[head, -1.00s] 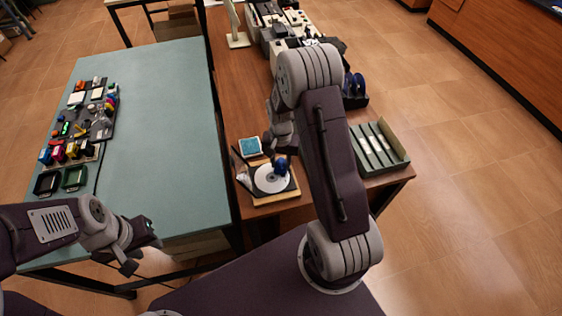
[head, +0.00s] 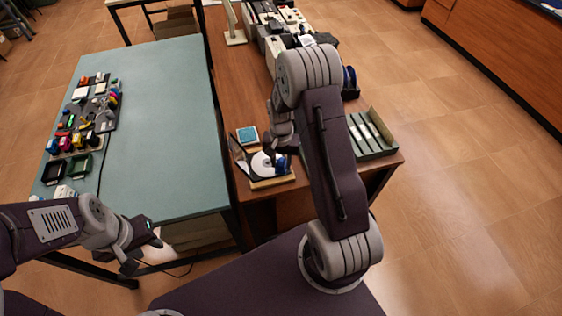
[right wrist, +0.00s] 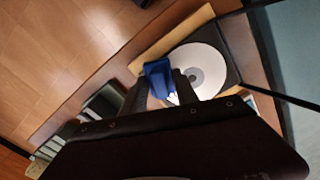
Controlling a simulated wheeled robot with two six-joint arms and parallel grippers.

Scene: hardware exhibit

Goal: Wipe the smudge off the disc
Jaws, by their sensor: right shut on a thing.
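The white disc (head: 262,163) lies on a dark pad on a wooden base (head: 272,183) near the front edge of the brown table. It also shows in the right wrist view (right wrist: 204,66). My right gripper (head: 281,152) is shut on a blue wiping piece (right wrist: 157,76), which is at the disc's right edge in the head view. I cannot tell whether it touches the disc. No smudge can be made out. My left gripper (head: 153,238) is empty beside the teal table's front edge; its finger gap is too small to read.
A small teal-topped box (head: 247,135) stands behind the disc. A green tray of folders (head: 372,134) is right of my right arm. The teal table (head: 160,110) has small coloured items at its left and a wide clear middle.

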